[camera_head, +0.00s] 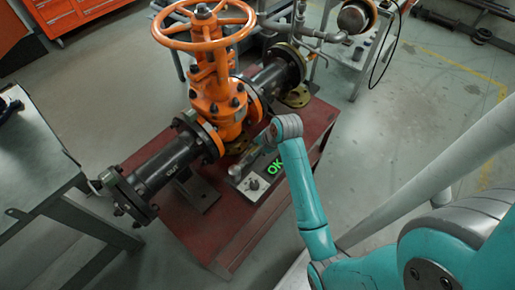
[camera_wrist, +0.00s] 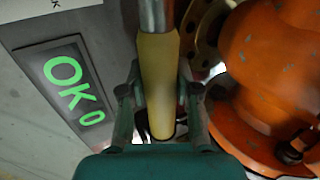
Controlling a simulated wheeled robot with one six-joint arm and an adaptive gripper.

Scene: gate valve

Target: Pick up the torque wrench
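The torque wrench has a yellow handle (camera_wrist: 158,85) and a silver shaft that runs out of the top of the wrist view. The fingers of my gripper (camera_wrist: 160,95) lie along both sides of the handle and appear to press on it. In the head view, part of the wrench (camera_head: 246,161) shows beside the end of my arm, above the red stand near the valve.
A tester with a green OK display (camera_wrist: 72,82) lies left of the wrench. The orange gate valve (camera_head: 213,90) with its handwheel and black pipes stands close by on the red stand (camera_head: 225,225). A grey table (camera_head: 35,150) is at the left. Open floor lies to the right.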

